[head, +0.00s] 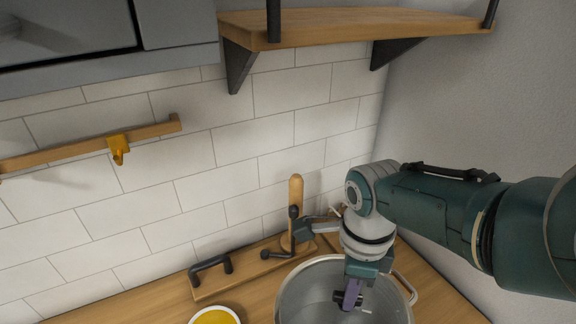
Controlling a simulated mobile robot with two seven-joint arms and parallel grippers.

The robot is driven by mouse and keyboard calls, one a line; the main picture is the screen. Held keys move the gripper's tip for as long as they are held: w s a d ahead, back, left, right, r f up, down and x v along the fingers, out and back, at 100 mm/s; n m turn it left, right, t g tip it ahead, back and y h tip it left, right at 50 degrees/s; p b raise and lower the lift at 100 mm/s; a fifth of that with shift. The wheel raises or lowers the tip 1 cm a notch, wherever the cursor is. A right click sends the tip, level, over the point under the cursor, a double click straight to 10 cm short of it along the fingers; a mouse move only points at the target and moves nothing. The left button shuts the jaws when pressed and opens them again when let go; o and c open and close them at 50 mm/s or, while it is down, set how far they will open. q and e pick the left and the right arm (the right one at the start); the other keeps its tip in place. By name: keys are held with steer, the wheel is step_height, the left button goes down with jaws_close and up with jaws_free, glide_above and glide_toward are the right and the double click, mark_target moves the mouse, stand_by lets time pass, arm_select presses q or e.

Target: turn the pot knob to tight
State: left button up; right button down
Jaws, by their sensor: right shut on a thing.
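A silvery pot (287,300) with a pale side handle stands on the counter at the bottom, partly cut off by the frame edge. A small dark knob (341,296) shows near the middle of its round top; I cannot tell whether a clear lid lies under it. My right gripper (352,294) comes down from the right over the pot and is shut on the knob. Its finger hides part of the knob, so the knob's turn and any marking cannot be read. My left gripper is out of view.
A wooden board with a black handle (210,265) and dark levers lies behind the pot, near a wooden paddle (296,190). A yellow-filled bowl (215,316) stands left. A wall rail (60,155) and a shelf (340,24) are above.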

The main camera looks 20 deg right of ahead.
steer(key=shift+m, duration=0.5)
steer(key=c, duration=0.8)
jaws_free()
step_height(320, 180, up, 8)
steer(key=p, duration=0.5)
steer(key=shift+r, duration=0.15)
steer(key=shift+r+p, duration=0.3)
steer(key=shift+r, duration=0.55)
